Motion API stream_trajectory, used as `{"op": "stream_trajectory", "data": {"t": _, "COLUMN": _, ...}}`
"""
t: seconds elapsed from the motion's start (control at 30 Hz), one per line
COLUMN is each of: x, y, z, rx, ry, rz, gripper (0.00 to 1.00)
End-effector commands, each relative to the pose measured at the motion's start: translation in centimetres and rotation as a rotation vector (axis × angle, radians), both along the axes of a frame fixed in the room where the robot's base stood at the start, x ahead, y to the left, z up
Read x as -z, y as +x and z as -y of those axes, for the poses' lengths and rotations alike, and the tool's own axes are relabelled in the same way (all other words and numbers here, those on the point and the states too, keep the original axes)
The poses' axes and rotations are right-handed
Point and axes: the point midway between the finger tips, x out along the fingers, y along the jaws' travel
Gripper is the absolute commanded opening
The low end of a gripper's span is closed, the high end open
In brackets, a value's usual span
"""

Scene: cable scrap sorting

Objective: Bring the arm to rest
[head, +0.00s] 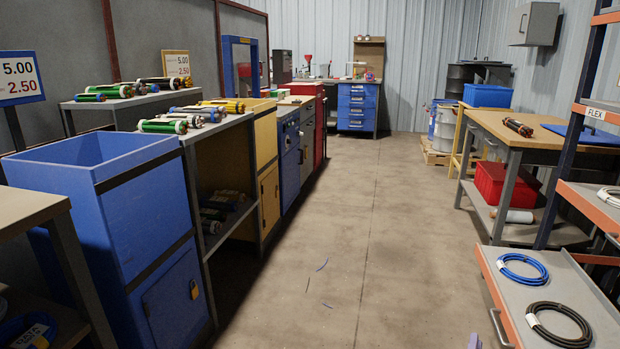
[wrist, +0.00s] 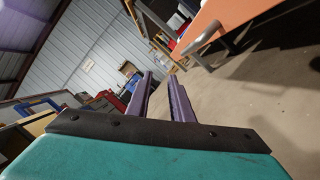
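My gripper (wrist: 160,84) shows in the wrist view with two purple fingers set apart and a clear gap between them. Nothing is held in the gap. The fingers point out over the floor, and the view is tilted. In the head view only small purple tips of my gripper (head: 487,335) show at the bottom edge, just left of the orange-edged shelf. The rest of my arm is out of the head view.
The orange-edged shelf (head: 487,262) at right holds a blue cable coil (head: 522,268) and a black coil (head: 559,326). A workbench (head: 520,133) stands behind it. A blue bin (head: 95,200) and cabinets line the left. The middle floor (head: 345,230) is open, with small cable scraps.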

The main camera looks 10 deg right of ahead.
Motion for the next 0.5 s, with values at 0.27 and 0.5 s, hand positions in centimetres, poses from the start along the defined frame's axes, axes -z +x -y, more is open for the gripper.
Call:
{"op": "stream_trajectory", "data": {"t": 0.27, "x": -4.6, "y": 3.7, "z": -5.9, "rx": -0.093, "ry": 0.007, "rz": -0.008, "gripper": 0.20}}
{"op": "stream_trajectory", "data": {"t": 0.5, "x": -7.7, "y": 6.1, "z": -11.0, "rx": -0.168, "ry": 0.018, "rz": -0.021, "gripper": 0.20}}
